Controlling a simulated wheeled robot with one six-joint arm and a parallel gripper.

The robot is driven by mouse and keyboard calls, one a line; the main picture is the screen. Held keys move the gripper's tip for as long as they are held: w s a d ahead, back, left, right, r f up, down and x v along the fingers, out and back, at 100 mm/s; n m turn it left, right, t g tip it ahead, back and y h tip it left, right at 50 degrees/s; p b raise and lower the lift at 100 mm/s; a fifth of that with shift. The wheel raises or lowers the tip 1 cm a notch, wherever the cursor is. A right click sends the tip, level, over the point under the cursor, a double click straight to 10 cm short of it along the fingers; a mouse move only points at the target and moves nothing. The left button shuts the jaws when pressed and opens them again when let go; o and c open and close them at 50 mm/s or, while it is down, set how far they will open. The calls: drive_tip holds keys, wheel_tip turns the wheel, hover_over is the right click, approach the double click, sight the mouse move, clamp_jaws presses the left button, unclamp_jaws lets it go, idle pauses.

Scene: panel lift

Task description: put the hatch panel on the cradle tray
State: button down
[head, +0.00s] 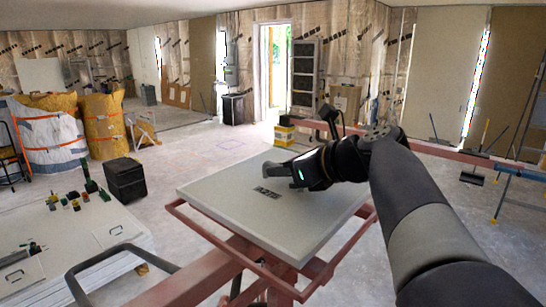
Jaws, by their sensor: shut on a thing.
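The hatch panel, a pale grey flat slab (240,197) with a small dark mark on top, is in the middle of the head view. It lies flat over the reddish cradle tray (226,246), whose rails show along its left and front edges. Whether it rests on the rails or hangs just above them cannot be told. My gripper (276,175) reaches in from the right, low over the panel's top. It is shut on the panel; the grip point itself is small and partly hidden by the gripper.
A stack of pale panels (75,235) with wire handles and small green-black items stands at left. A black box (125,179) is behind it. Large orange-white sacks (55,135) stand far left. Blue-legged trestle at right. Floor at centre-left is clear.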

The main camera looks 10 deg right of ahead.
drive_tip(key=shift+f, duration=1.15)
drive_tip(key=c, duration=1.5)
unclamp_jaws()
drive_tip(key=shift+f, duration=0.15)
drive_tip(key=b+v, duration=0.1)
drive_tip(key=v, duration=1.1)
drive_tip(key=shift+s+b, duration=0.1)
drive_tip(key=shift+b, duration=0.3)
drive_tip(key=shift+f, duration=0.1)
